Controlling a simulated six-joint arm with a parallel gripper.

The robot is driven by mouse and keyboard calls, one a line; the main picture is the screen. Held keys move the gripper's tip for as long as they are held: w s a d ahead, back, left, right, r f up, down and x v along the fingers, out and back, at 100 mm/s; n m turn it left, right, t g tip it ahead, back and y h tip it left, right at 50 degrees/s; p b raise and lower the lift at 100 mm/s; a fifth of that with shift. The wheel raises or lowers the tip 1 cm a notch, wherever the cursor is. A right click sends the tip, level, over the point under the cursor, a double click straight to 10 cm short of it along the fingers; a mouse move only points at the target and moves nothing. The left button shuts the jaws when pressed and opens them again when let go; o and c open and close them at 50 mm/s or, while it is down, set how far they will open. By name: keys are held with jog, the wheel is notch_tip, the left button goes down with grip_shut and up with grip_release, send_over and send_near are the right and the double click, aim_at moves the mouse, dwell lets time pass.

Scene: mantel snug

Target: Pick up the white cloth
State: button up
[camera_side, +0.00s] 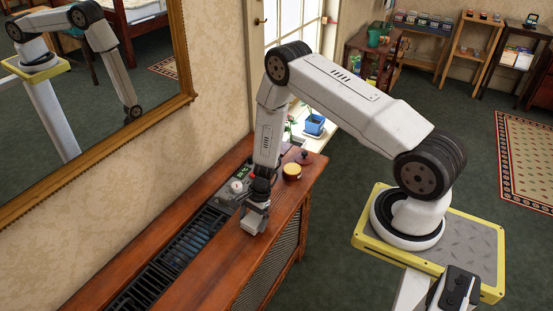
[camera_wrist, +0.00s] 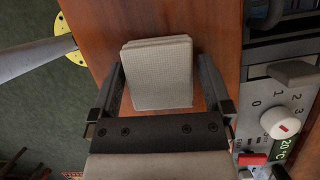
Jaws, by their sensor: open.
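The white cloth (camera_wrist: 158,72) is a folded, textured, off-white pad lying on the brown wooden top, seen in the wrist view. My gripper (camera_wrist: 160,68) is open, with one dark finger on each side of the cloth. A narrow gap of wood shows between the cloth and each finger, clearer on the right. In the side view my gripper (camera_side: 254,212) points down close over the wooden cabinet top (camera_side: 215,262). There I cannot clearly tell the cloth apart from the gripper's pale end.
A control panel (camera_wrist: 285,110) with a dial, red switch and green display lies just right of the gripper in the wrist view. A dark slotted grille (camera_side: 180,248) runs along the wall side. A yellow-topped tub (camera_side: 292,171) and dark red object (camera_side: 305,157) stand behind.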

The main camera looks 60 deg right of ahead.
jog(key=shift+c, duration=0.2)
jog(key=c, duration=0.9)
jog(key=shift+c, duration=0.2)
jog(key=shift+r, duration=0.2)
jog(key=shift+r, duration=0.9)
jog(key=s+a+r, duration=0.1)
jog(key=s+r, duration=0.9)
jog(key=s, duration=0.4)
jog(key=shift+r, duration=0.4)
jog(key=shift+a, duration=0.1)
